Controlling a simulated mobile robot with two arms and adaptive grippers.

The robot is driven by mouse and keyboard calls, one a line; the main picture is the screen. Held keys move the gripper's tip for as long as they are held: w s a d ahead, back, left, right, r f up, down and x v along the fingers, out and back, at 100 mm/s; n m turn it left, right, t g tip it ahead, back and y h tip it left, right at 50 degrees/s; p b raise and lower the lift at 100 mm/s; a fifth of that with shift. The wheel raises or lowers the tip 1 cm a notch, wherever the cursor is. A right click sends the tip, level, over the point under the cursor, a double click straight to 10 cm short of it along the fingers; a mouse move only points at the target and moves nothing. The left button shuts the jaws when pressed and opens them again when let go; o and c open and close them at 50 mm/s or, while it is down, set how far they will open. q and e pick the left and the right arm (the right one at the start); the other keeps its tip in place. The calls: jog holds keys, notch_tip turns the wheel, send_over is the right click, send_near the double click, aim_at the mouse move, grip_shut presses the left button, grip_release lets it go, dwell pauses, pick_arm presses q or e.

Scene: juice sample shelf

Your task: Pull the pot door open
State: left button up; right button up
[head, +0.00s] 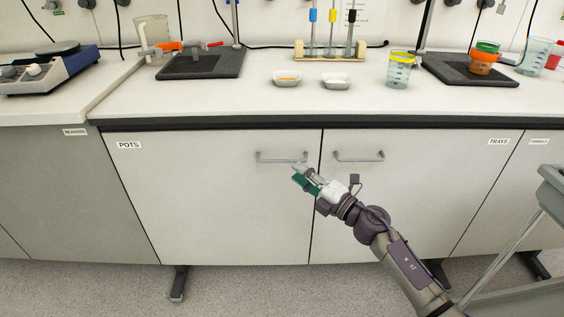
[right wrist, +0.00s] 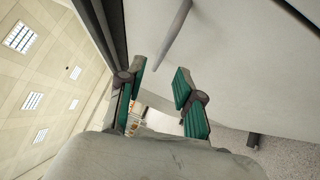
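The pot door (head: 210,205) is the white cabinet door marked with the POTS label (head: 129,145); it looks closed, flush with the front. Its grey bar handle (head: 281,158) is horizontal near the top right corner. My right gripper (head: 301,174) is at the right end of this handle, just below it in the head view. In the right wrist view my right gripper (right wrist: 161,76) has its green-padded fingers apart. The handle (right wrist: 175,35) runs up from between the fingertips; I cannot tell whether they touch it. My left gripper is not in view.
The door marked TRAYS (head: 400,200), with its own handle (head: 358,156), adjoins on the right. The counter (head: 220,100) overhangs above, with white dishes (head: 336,81) and a yellow-rimmed beaker (head: 400,70) on it. A grey cart (head: 530,295) stands at the lower right.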

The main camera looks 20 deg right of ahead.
aim_at(282, 162)
jog(key=x, duration=0.7)
jog(key=shift+f, duration=0.1)
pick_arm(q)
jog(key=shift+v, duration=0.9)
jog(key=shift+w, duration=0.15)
pick_arm(e)
grip_shut()
